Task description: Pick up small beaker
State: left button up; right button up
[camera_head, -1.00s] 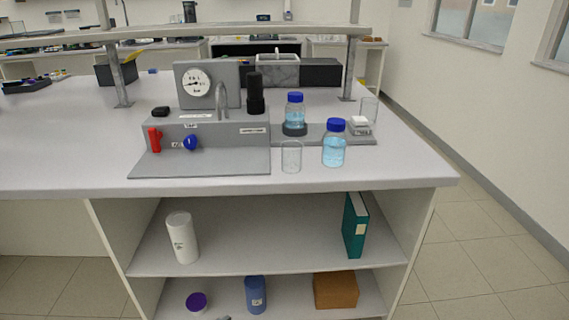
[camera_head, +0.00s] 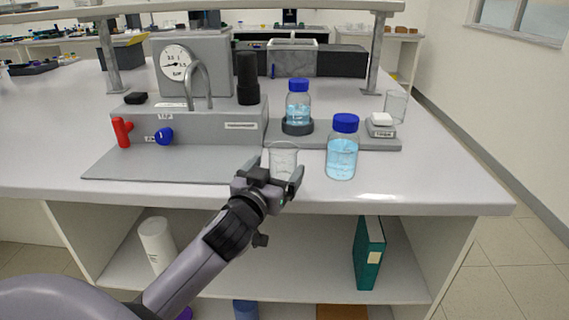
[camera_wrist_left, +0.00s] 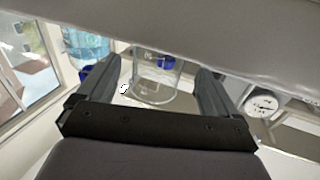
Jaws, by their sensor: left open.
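The small beaker (camera_head: 284,152) is clear glass and stands upright near the bench's front edge. In the left wrist view, the beaker (camera_wrist_left: 156,76) appears between the two fingers. My left gripper (camera_head: 280,172) is open and empty in front of the beaker; its fingers partly hide the lower part. Whether either finger touches the glass cannot be told. My right gripper is in neither view.
A blue-capped bottle (camera_head: 342,150) stands close right of the beaker. Another bottle (camera_head: 298,104) stands behind it. The grey tap rig (camera_head: 205,125) is to the left. A second glass beaker (camera_head: 396,106) is at the back right. A shelf (camera_head: 215,10) crosses above.

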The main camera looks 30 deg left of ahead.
aim_at(287, 152)
pick_arm(q)
jog(key=x, duration=0.2)
jog(key=r+x, duration=0.1)
jog(key=x, duration=0.1)
jog(key=shift+w+p, duration=0.3)
jog(key=shift+w, duration=0.05)
jog(key=shift+w+f, duration=0.1)
jog(key=shift+w, duration=0.35)
jog(key=c, duration=1)
